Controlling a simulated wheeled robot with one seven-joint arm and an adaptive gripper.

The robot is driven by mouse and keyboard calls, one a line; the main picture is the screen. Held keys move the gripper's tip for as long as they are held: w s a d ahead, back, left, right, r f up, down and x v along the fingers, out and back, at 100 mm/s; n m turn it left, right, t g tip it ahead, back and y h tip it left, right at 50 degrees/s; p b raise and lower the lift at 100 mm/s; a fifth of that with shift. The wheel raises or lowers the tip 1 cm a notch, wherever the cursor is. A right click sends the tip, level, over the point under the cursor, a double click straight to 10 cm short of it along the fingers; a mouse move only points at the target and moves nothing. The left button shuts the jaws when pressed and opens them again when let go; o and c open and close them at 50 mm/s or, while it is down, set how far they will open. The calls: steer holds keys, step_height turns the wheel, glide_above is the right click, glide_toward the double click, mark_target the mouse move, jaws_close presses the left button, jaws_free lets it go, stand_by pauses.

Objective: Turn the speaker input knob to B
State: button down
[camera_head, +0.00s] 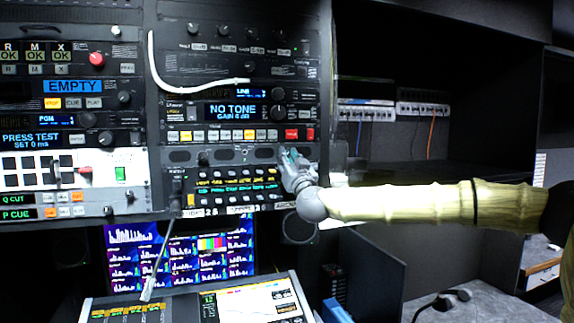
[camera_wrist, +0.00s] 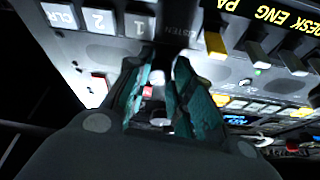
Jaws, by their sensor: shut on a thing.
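My gripper (camera_head: 287,156) is at the right side of the rack, against the panel of small keys, with its arm reaching in from the right. In the camera_head view, my gripper covers the knob.
The key panel (camera_head: 238,190) has several lever keys close by; the wrist view shows a yellow-tipped key (camera_wrist: 214,45). Above is a unit reading NO TONE (camera_head: 232,111). A white cable (camera_head: 165,78) hangs over the rack. A gooseneck microphone (camera_head: 160,258) and a tilted screen (camera_head: 250,305) stand below.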

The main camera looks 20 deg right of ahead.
steer(key=shift+d+f+n+y+b, duration=0.1)
steer(key=shift+n+y+b, duration=0.5)
steer(key=shift+n+b, duration=0.95)
steer(key=shift+d+n+y+b, duration=0.1)
steer(key=shift+n+y+b, duration=0.5)
steer(key=shift+n+b, duration=0.35)
steer(key=shift+d+r+n+g+y+b, duration=0.1)
steer(key=shift+n+g+y+b, duration=0.3)
steer(key=shift+n+y+b, duration=0.75)
steer(key=shift+d+r+n+g+y+b, duration=0.1)
steer(key=shift+n+g+y+b, duration=0.35)
steer(key=shift+n+b, duration=1.3)
steer(key=shift+n+p, duration=0.35)
steer(key=shift+n, duration=0.25)
steer(key=c, duration=1.2)
jaws_free()
steer(key=shift+c, duration=0.2)
